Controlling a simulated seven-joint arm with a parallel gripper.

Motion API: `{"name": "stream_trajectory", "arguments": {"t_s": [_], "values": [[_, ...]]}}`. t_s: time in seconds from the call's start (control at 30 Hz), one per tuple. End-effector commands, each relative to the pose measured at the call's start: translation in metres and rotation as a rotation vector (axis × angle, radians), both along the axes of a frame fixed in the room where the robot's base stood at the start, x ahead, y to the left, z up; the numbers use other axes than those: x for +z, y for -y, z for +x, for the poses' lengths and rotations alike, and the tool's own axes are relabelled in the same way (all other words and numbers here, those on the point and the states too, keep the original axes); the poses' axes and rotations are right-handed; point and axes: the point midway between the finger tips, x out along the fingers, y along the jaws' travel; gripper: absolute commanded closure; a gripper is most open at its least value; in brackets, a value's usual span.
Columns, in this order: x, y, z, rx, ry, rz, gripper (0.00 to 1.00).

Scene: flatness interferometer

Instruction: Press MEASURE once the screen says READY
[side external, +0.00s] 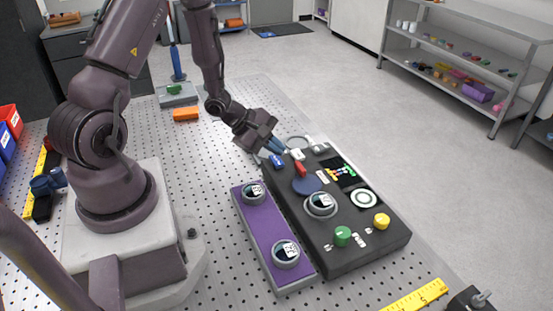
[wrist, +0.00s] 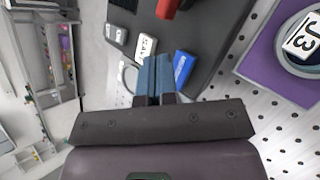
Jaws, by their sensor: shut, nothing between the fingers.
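The dark console (side external: 300,228) lies on the perforated table. Its small black screen (side external: 350,181) shows coloured blocks; I cannot read any word on it. A blue key (side external: 277,161), a white key (side external: 297,154) and a red raised part (side external: 300,167) sit near its far-left end. My gripper (side external: 282,149) is shut and empty, with its blue fingertips by the blue and white keys. In the wrist view the fingertips (wrist: 154,62) lie between the blue key (wrist: 183,67) and the white key (wrist: 148,46), whose lettering is only partly legible. Contact cannot be told. No MEASURE label is legible.
A purple tray (side external: 269,228) with two round labelled pieces lies along the console's left side. A green knob (side external: 343,236), a yellow knob (side external: 381,221) and a round labelled piece (side external: 320,205) stand on the console. An orange block (side external: 186,114) lies behind on the table.

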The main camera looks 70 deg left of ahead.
Motion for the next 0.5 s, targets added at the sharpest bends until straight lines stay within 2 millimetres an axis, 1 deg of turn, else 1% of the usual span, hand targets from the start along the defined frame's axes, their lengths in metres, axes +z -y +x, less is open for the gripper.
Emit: {"name": "stream_trajectory", "arguments": {"t_s": [0.27, 0.5], "values": [[-0.0005, 0.0001, -0.0001, 0.000, 0.000, 0.000, 1.00], [-0.0076, 0.0001, -0.0001, 0.000, -0.001, -0.002, 1.00]]}}
